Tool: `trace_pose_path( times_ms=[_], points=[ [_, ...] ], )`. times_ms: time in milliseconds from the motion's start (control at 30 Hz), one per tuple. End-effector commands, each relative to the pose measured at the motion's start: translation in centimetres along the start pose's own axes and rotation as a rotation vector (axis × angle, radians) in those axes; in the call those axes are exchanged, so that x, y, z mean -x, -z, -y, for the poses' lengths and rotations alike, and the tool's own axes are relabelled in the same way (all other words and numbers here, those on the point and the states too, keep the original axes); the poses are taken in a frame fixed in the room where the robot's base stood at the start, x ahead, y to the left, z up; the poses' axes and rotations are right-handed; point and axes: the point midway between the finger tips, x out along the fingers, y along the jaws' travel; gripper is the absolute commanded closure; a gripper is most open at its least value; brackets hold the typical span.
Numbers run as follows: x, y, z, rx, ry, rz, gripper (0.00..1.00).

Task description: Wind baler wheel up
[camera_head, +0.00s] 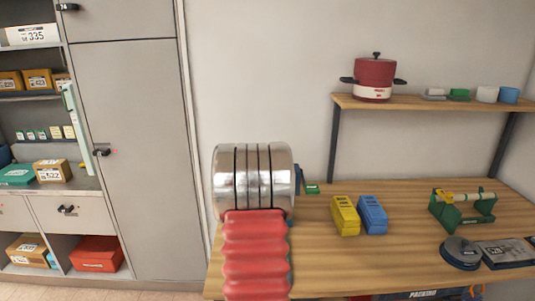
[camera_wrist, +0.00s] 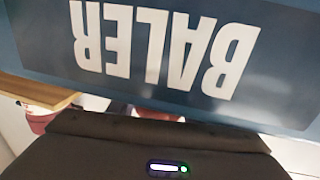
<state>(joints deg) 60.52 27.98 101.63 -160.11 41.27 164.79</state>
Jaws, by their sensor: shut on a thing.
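The dark blue baler (camera_wrist: 290,60) fills the top of the wrist view, with its white BALER lettering upside down. In the head view only a small blue edge of it (camera_head: 299,180) shows behind my arm, on the wooden bench. My gripper's dark body (camera_wrist: 150,150), with a small lit indicator, spans the bottom of the wrist view, close to the baler. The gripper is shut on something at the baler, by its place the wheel. The wheel and the fingertips are hidden in both views; my silver and red arm blocks the head view.
The bench (camera_head: 330,265) holds a yellow box (camera_head: 345,215), a blue box (camera_head: 372,214), a green stand (camera_head: 462,207) and a grey round item (camera_head: 461,253). A red pot (camera_head: 374,79) and small cups stand on the shelf above. A grey cabinet (camera_head: 130,150) stands left.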

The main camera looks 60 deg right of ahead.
Motion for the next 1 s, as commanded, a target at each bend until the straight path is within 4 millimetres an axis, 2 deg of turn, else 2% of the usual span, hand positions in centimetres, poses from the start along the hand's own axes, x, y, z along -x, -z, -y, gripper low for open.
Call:
trace_pose_path(
  times_ms=[567, 600, 833, 1000],
  points=[
    [-0.01, 0.11, 0.18, 0.000, 0.022, -0.002, 0.78],
    [-0.02, 0.11, 0.18, 0.000, 0.022, -0.002, 0.53],
    [-0.01, 0.07, 0.13, 0.000, 0.021, -0.002, 0.37],
    [-0.01, 0.05, 0.11, 0.000, 0.020, -0.001, 0.37]
  ],
)
